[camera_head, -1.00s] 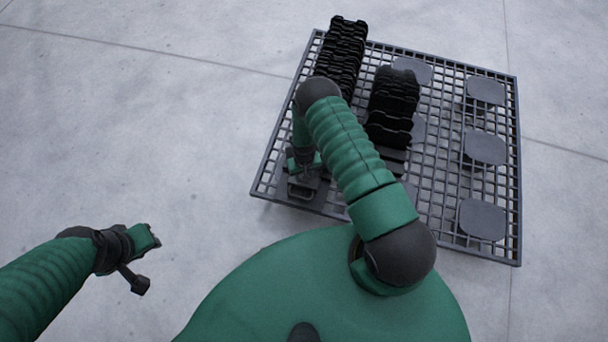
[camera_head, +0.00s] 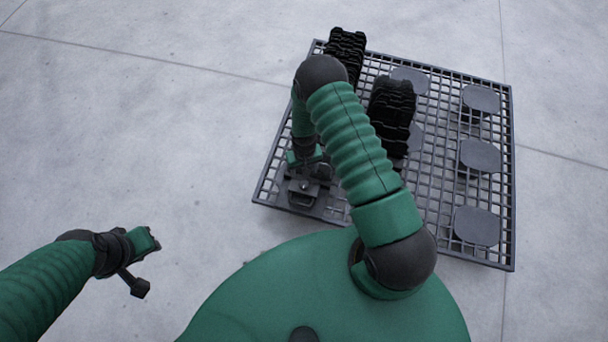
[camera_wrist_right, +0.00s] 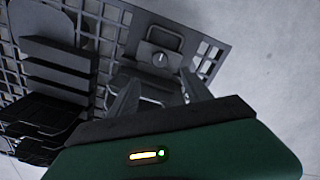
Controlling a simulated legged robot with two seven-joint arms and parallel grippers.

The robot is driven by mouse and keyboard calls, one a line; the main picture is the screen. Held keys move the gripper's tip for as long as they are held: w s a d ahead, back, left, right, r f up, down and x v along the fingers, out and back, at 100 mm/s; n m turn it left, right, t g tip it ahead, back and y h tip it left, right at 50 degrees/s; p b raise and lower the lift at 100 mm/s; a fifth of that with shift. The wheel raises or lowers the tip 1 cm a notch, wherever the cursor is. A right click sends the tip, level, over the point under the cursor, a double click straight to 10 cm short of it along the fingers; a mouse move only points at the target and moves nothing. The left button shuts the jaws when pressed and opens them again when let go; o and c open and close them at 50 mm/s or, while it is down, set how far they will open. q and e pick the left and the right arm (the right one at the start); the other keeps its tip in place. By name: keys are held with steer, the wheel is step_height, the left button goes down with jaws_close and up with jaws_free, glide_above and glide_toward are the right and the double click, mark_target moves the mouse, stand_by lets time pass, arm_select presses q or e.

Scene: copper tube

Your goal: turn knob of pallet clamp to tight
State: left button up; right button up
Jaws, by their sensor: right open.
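The pallet clamp (camera_head: 301,201) is at the near left corner of the grey grid pallet (camera_head: 262,190). Its small knob (camera_wrist_right: 160,58) shows in the right wrist view on a dark plate inside a wire loop, with a light mark on its top. My right gripper (camera_head: 306,163) points down just behind the clamp in the head view. In the wrist view its two fingers (camera_wrist_right: 160,92) are apart and empty, with the knob beyond their tips, apparently untouched. My left gripper (camera_head: 146,262) hangs over bare floor at the left; its jaw state is unclear.
Black ribbed stacks (camera_head: 391,108) stand on the pallet, and another row (camera_head: 345,48) is partly behind my right arm. Several flat grey pads (camera_head: 480,156) are on the pallet's right side. The concrete floor (camera_head: 150,120) around the pallet is clear.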

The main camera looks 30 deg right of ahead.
step_height(320, 180, up, 5)
steer(key=shift+p, duration=0.5)
step_height(320, 180, up, 10)
steer(key=w+a+n, duration=0.1)
steer(key=a, duration=0.1)
steer(key=s+a+r+n+t, duration=0.1)
steer(key=s+a+r, duration=0.3)
steer(key=r, duration=0.5)
steer(key=s+a+r+n+t, duration=0.1)
steer(key=s+a+r+t, duration=0.1)
steer(key=s+r, duration=0.55)
step_height(320, 180, up, 24)
steer(key=w+p, duration=0.1)
steer(key=p, duration=2.1)
steer(key=shift+d, duration=0.2)
